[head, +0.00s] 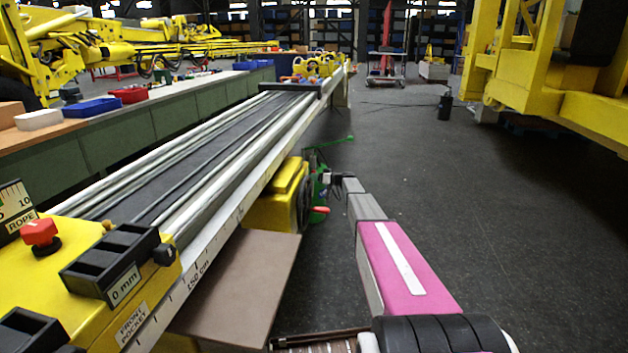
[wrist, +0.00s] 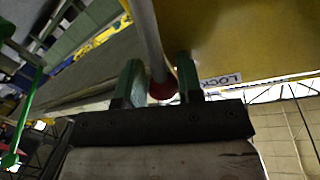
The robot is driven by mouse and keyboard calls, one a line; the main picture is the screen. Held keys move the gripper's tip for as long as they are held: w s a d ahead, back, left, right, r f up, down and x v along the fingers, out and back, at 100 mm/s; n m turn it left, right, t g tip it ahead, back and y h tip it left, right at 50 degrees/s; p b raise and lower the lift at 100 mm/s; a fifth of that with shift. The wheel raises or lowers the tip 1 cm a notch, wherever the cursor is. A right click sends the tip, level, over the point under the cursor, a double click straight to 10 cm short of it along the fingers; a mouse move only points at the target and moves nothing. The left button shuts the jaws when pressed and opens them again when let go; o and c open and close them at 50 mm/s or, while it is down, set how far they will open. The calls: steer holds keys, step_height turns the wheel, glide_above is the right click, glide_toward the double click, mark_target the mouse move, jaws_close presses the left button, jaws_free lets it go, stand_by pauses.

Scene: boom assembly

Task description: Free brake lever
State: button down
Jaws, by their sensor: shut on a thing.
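The brake lever appears to be the grey rod (wrist: 147,35) with a red knob (wrist: 163,87) in the wrist view. My gripper (wrist: 160,78) is shut on it, with one green finger on each side of the rod near the knob. In the head view my gripper (head: 322,181) is beside the yellow housing (head: 277,200) under the boom's side, and the hold is too small to make out. A red-tipped handle (head: 320,209) shows just below it; I cannot tell whether it is the same lever. A partly hidden label (wrist: 222,79) reading "LOCK" is right of the fingers.
A thin green rod (head: 335,142) sticks out beyond my gripper; a green rod with a ball end (wrist: 10,159) shows in the wrist view. The long boom rail (head: 215,205) runs along the left, with a brown panel (head: 240,280) below. Open dark floor (head: 420,190) lies right.

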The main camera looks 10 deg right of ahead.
steer(key=w+d+f+m+g, duration=0.1)
steer(key=w+d+f+m, duration=0.1)
steer(key=w+f+m, duration=0.3)
steer(key=shift+w+m+g, duration=0.3)
steer(key=shift+m+g, duration=0.1)
steer(key=shift+m, duration=0.9)
steer(key=shift+f, duration=0.1)
steer(key=c, duration=0.8)
jaws_free()
